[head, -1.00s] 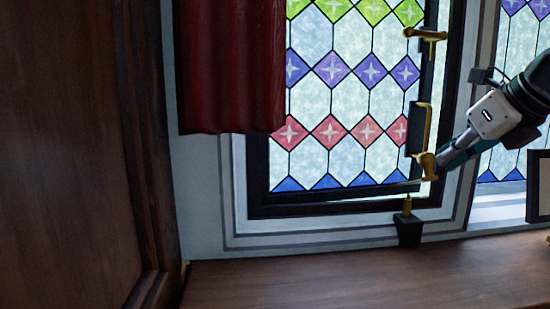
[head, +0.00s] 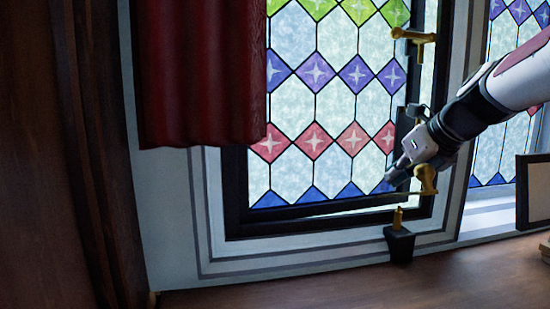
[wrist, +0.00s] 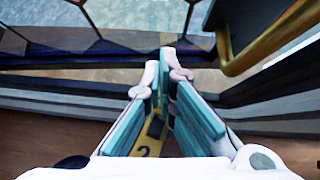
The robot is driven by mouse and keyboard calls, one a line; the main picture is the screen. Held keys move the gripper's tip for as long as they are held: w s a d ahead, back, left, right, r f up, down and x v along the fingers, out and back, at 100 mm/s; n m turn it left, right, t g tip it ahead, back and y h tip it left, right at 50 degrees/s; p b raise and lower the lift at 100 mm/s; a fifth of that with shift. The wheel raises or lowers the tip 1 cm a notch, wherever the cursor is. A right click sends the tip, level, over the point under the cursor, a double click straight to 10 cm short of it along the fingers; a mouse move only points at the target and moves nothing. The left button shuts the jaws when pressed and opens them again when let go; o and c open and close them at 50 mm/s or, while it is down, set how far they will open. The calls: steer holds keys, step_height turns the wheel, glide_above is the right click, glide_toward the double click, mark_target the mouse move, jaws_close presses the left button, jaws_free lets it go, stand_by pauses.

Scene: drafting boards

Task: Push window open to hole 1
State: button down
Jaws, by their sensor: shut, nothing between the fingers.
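The stained-glass window (head: 315,85) stands slightly ajar, with a wedge-shaped gap along its lower edge. Its dark right edge carries an upper brass latch (head: 413,36) and a lower brass fitting (head: 427,180). A brass peg (head: 398,216) stands on a black block (head: 400,243) at the sill. My gripper (head: 393,181) is shut and empty at the window's lower right corner, left of the lower fitting. In the wrist view, its fingertips (wrist: 168,58) are near the dark bottom rail (wrist: 90,62). A brass strip marked 2 (wrist: 151,136) shows below the fingers; hole 1 cannot be made out.
A brass handle (wrist: 262,48) lies close to the right of the fingers. A red curtain (head: 200,75) hangs at upper left. A dark-framed panel (head: 535,190) stands on the wooden sill (head: 300,290) at right. A second stained-glass window (head: 500,130) is behind my arm.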

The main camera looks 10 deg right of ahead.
mark_target(380, 176)
steer(key=shift+x, duration=0.9)
steer(key=shift+w+n+y, duration=0.4)
steer(key=shift+w+n, duration=0.1)
steer(key=shift+w, duration=0.9)
steer(key=shift+s+r+p, duration=0.1)
steer(key=shift+p, duration=0.25)
steer(key=p+v, duration=0.7)
steer(key=v, duration=0.2)
steer(key=shift+s+r, duration=0.3)
